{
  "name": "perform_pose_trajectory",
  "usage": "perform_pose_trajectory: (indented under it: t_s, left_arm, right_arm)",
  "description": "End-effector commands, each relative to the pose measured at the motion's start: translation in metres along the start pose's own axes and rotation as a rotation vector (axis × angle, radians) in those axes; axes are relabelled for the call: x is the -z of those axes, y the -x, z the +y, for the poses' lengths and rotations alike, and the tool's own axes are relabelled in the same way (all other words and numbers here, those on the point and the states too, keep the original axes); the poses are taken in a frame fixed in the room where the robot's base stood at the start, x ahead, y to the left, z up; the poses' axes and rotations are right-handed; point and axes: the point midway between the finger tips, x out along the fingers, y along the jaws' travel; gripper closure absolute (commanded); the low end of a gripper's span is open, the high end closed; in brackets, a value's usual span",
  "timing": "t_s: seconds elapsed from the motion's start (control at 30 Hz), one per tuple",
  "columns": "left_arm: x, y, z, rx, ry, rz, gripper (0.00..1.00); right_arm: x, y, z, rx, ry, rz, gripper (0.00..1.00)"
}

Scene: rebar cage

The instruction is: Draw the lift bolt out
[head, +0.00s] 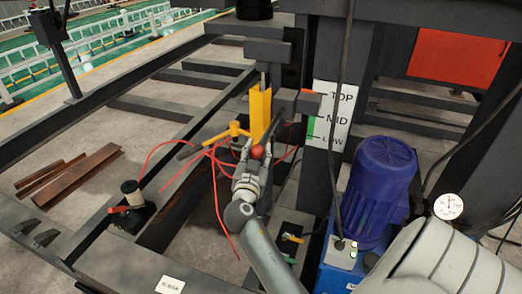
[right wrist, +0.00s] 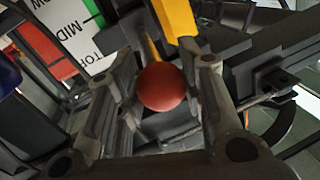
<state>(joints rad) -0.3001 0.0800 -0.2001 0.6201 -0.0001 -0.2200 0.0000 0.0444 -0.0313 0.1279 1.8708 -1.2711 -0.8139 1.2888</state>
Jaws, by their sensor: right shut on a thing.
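My right gripper (head: 252,154) reaches in from the bottom of the head view, shut on a red ball knob (head: 257,152), which I take to be the lift bolt's handle. In the right wrist view the red knob (right wrist: 162,87) sits between the two fingers (right wrist: 160,95). The knob is in front of a yellow upright bar (head: 260,115) on the dark steel frame. The bolt's shank is mostly hidden behind the knob and fingers. My left gripper is not in view.
Steel frame beams (head: 150,112) surround the spot.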

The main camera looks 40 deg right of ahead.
Motion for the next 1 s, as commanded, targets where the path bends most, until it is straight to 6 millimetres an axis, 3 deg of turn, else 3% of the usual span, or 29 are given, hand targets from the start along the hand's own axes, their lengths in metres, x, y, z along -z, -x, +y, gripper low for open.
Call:
perform_pose_trajectory:
  t_s: [0.37,0.4,0.53,0.87,1.0]
  left_arm:
    - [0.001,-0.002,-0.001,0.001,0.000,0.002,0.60]
    - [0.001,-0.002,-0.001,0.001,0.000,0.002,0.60]
    - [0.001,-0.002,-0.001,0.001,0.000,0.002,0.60]
    - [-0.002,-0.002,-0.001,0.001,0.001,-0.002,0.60]
    - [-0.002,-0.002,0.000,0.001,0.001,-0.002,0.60]
  right_arm:
    - [-0.002,0.007,-0.001,-0.001,0.001,-0.006,1.00]
    - [-0.002,0.007,-0.001,-0.001,0.001,-0.007,0.59]
    - [-0.002,0.006,-0.001,-0.001,0.000,-0.005,0.43]
    - [0.000,0.007,-0.001,-0.001,0.000,-0.002,0.43]
    - [-0.001,0.021,-0.001,0.000,0.000,-0.004,0.43]
